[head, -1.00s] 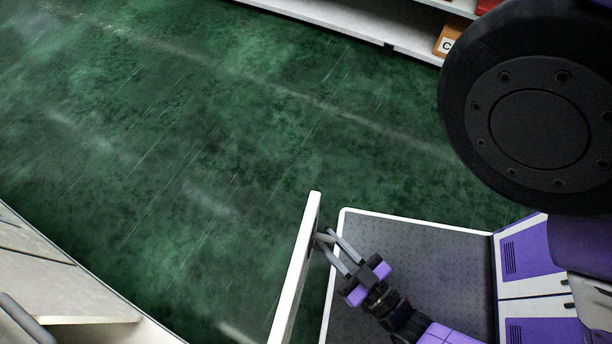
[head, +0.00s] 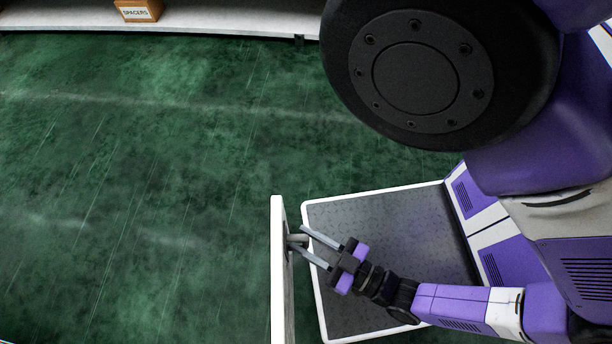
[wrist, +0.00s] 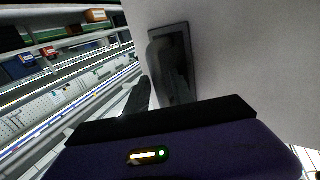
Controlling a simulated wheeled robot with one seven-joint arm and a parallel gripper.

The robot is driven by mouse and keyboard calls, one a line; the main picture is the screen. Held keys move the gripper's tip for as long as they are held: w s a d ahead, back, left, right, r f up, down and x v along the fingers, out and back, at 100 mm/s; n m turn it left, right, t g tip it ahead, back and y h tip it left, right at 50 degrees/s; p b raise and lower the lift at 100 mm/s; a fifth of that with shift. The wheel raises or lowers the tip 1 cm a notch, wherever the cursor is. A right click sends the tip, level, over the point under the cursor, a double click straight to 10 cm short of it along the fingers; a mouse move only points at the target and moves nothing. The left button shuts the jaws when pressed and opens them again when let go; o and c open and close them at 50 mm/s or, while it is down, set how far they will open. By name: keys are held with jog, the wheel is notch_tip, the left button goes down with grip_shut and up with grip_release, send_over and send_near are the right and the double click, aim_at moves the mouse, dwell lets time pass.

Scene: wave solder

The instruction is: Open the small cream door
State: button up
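The cream door (head: 278,290) shows nearly edge-on in the head view and stands out from the floor area as a narrow upright strip. Its grey handle (head: 297,238) sticks out on the right side. My gripper (head: 296,237) has its two grey fingers apart, one on each side of the handle. I cannot tell whether they press on it. In the wrist view the door's pale face (wrist: 240,60) fills the right, with the handle (wrist: 160,60) on a dark plate. A dark finger (wrist: 135,97) is beside the handle; the other finger is not clear.
Green floor (head: 130,170) lies clear left of the door. A shelf (head: 230,17) with an orange box labelled SPACERS (head: 139,11) runs along the top. My grey base deck lies right of the door. Shelves with several boxes (wrist: 95,15) show at left in the wrist view.

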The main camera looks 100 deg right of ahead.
jog(key=v, duration=0.7)
jog(key=shift+s+a, duration=0.25)
jog(key=shift+s, duration=0.05)
dwell(0.3)
